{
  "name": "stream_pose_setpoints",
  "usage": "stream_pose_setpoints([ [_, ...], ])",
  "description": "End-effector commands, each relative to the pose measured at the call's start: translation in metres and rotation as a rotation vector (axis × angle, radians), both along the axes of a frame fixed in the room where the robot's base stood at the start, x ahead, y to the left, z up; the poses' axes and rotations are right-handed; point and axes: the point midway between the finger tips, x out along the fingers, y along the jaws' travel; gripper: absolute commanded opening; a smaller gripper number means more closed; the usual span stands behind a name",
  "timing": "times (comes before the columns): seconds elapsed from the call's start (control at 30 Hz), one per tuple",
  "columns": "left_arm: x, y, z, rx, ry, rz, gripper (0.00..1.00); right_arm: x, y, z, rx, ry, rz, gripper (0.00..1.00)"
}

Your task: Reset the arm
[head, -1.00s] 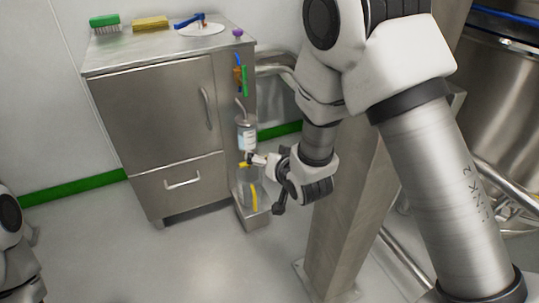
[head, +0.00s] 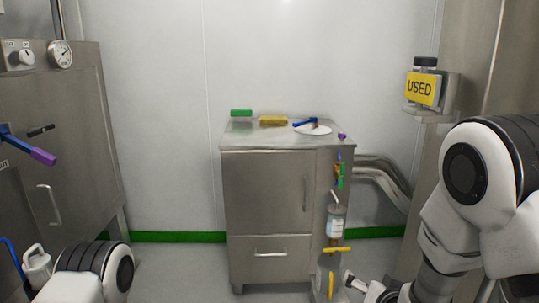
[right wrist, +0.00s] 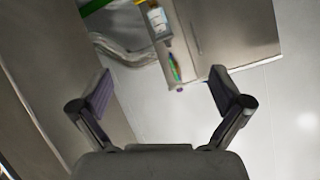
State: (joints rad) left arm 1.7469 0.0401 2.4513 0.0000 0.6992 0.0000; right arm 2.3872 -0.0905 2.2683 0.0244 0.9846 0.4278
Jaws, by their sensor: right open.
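My right arm (head: 470,200) comes in from the right in the head view. Its gripper (head: 352,284) is low in the picture, in front of the lower right side of the steel cabinet (head: 266,195). In the right wrist view the two fingers of the right gripper (right wrist: 160,92) are spread wide with nothing between them. A bottle with a white label (head: 336,222) is at the cabinet's right side, apart from the fingers; it also shows in the right wrist view (right wrist: 158,20). Part of my left arm (head: 95,270) shows at the lower left; its gripper is out of view.
On the cabinet top are a green brush (head: 241,113), a yellow sponge (head: 273,121) and a white plate (head: 318,130) with a blue-handled tool. A steel machine (head: 75,120) stands at left.

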Motion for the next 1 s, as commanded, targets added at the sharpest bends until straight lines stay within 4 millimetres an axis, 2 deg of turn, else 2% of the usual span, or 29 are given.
stream_pose_setpoints([
  [0.03,0.002,0.000,0.015,0.000,-0.006,0.000,0.40,-0.002,0.000,0.008,0.001,0.012,0.000,1.00],
  [0.17,0.002,0.000,0.032,0.000,-0.006,0.000,0.40,-0.007,-0.001,0.006,0.004,0.048,-0.004,1.00],
  [0.37,0.002,0.000,0.070,0.000,-0.005,0.000,0.40,-0.023,-0.005,0.005,0.012,0.125,-0.013,1.00],
  [0.57,0.001,0.000,0.127,0.000,-0.005,0.000,0.40,-0.058,-0.010,0.005,0.023,0.259,-0.028,1.00],
  [0.67,0.001,0.000,0.168,0.000,-0.005,0.000,0.40,-0.089,-0.014,0.005,0.023,0.365,-0.035,1.00],
  [0.7,0.000,0.000,0.189,0.000,-0.005,0.000,0.40,-0.108,-0.016,0.007,0.020,0.424,-0.036,1.00],
  [0.77,0.000,0.000,0.220,0.000,-0.005,0.000,0.40,-0.139,-0.018,0.010,0.010,0.519,-0.031,1.00],
  [0.8,0.000,0.000,0.238,0.000,-0.006,0.000,0.40,-0.161,-0.020,0.011,0.000,0.584,-0.024,1.00],
  [0.9,0.000,0.000,0.275,0.000,-0.006,0.000,0.40,-0.216,-0.023,0.015,-0.026,0.740,0.003,1.00],
  [1.0,-0.001,0.000,0.303,0.000,-0.005,0.000,0.40,-0.268,-0.025,0.021,-0.057,0.886,0.051,1.00],
])
